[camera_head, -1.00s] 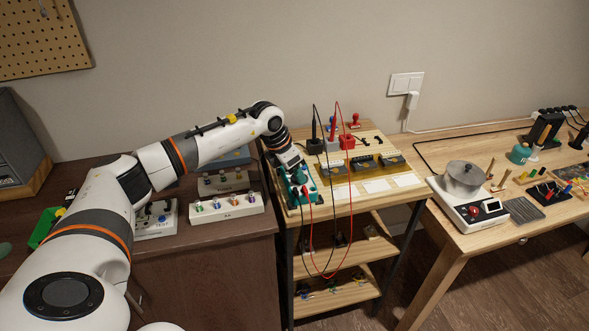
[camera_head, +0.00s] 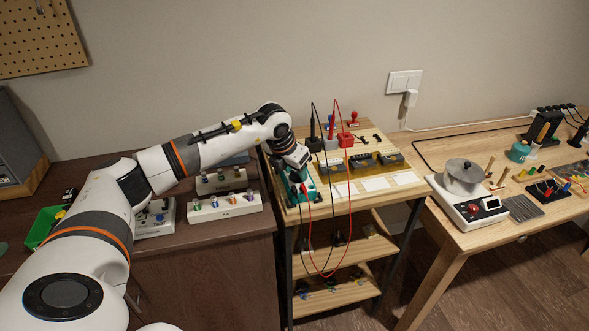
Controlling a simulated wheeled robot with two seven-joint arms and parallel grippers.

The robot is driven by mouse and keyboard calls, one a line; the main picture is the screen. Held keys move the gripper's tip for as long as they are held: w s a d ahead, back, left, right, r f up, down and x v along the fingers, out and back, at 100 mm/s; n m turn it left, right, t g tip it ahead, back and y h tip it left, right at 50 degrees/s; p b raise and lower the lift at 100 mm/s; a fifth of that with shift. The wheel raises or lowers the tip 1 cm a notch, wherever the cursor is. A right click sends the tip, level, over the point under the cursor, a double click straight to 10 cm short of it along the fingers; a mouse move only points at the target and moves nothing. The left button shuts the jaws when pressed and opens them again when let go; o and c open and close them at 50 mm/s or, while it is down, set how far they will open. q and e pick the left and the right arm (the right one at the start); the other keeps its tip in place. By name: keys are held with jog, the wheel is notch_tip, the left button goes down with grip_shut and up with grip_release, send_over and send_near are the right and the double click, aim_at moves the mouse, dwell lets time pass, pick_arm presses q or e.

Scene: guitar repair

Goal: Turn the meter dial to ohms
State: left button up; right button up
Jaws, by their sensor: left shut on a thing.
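The teal meter (camera_head: 309,196) sits at the left front of the wooden stand's top, with a red lead and a black lead running from its front edge. My left gripper (camera_head: 297,174) points down onto the meter from above and is shut on its dial. The wrist and gripper hide the dial and its markings, so I cannot tell which setting it points to. My right gripper is not in view.
The wooden stand (camera_head: 400,179) also holds black and red probe holders (camera_head: 346,140) at the back. The leads hang in front of its shelves. White switch boxes (camera_head: 226,206) lie on the dark cabinet to the left. A hotplate with a pot (camera_head: 463,178) stands on the right table.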

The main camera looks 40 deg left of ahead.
pick_arm(q)
jog(key=o, duration=0.7)
jog(key=shift+r, duration=0.1)
jog(key=b+v, duration=0.2)
jog(key=v, duration=0.9)
jog(key=shift+s+r, duration=0.25)
jog(key=shift+r, duration=0.1)
